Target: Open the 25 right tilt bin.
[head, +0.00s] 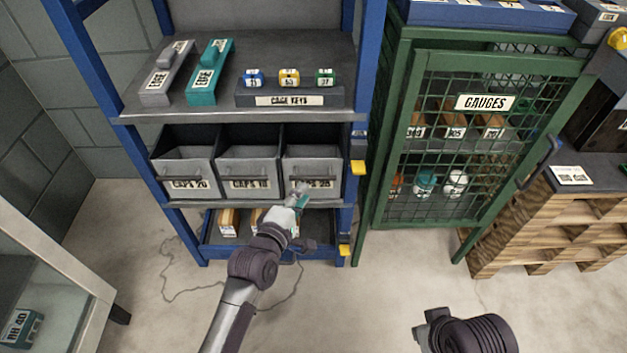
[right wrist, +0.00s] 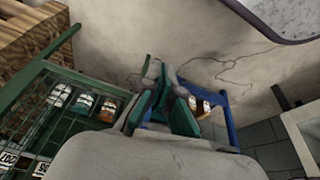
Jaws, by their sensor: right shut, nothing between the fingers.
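The right tilt bin (head: 312,172) is the rightmost of three grey bins on the middle level of the blue rack. Its front stands at the same angle as its neighbours' fronts. My left gripper (head: 299,196) is at the lower front of this bin and covers part of its label, of which "25" seems to show. Whether the fingers touch the bin's handle, or how far apart they are, I cannot tell. My right gripper (right wrist: 160,95) shows in the right wrist view, shut and empty, pointing over the floor, away from the bin.
Two more grey bins, left (head: 185,172) and middle (head: 248,173), adjoin it. A key holder (head: 290,100) stands on the shelf above. A green mesh cabinet (head: 440,140) stands right of the rack, with wooden pallets (head: 535,225) beyond. The floor in front is clear apart from a thin dark line.

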